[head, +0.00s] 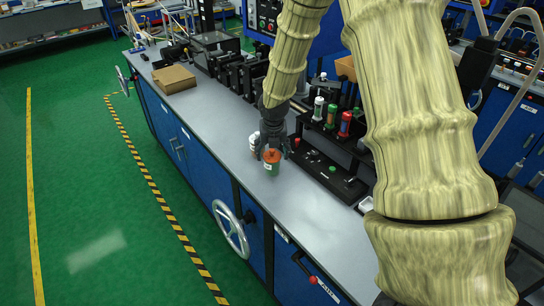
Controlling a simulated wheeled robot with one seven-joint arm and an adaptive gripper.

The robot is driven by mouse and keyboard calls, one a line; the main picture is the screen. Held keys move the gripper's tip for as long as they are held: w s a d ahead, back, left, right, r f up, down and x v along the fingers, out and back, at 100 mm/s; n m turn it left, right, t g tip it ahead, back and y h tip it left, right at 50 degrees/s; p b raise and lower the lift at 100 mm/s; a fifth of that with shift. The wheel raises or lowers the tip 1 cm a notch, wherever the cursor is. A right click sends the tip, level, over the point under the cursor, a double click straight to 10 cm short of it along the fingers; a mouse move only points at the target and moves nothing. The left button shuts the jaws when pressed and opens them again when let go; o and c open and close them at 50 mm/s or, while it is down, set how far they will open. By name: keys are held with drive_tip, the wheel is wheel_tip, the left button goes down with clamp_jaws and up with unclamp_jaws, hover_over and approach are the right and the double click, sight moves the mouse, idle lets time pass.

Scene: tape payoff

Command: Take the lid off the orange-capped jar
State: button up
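The orange-capped jar stands upright near the front edge of the grey bench, with its orange lid (271,156) on top of a green body (272,170) that bears a pale label. My gripper (273,152) points down directly over this jar. Its dark fingers are at the sides of the lid, and the palm is just above it. Whether the fingers touch the lid or stand slightly apart from it is too small to tell.
A white jar (254,147) stands close on the left of the orange-capped jar. A black rack (325,135) with white, green and red bottles is on the right. A cardboard box (174,79) lies farther back. The bench front (300,225) is clear.

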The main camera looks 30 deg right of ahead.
drive_tip(key=c, duration=0.4)
drive_tip(key=shift+c, duration=0.2)
drive_tip(key=shift+r, duration=0.1)
